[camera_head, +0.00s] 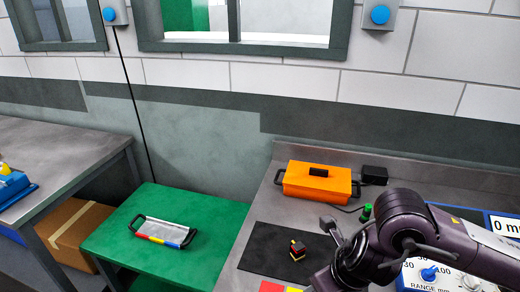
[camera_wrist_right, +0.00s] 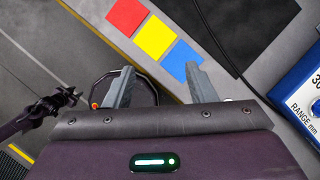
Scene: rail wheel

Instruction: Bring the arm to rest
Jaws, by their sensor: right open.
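My right arm (camera_head: 400,235) comes in from the right in the head view, bent over the front of the grey bench; its gripper is cut off or hidden there. In the right wrist view my right gripper (camera_wrist_right: 160,82) is open, its two grey fingers apart with nothing held between them. The fingers point toward the bench edge, near the red, yellow and blue squares (camera_wrist_right: 155,36). A dark arm with a small gripper-like end (camera_wrist_right: 62,98), apparently my left one, shows at the left of the wrist view. Its jaws are too small to read.
On the bench (camera_head: 262,215) are an orange case (camera_head: 318,182), a black mat (camera_head: 262,248) bearing a small black, yellow and red piece (camera_head: 297,250), and a gauge box (camera_head: 440,277). A green table (camera_head: 115,235) holds a handled tray (camera_head: 165,229). Floor is open in the wrist view.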

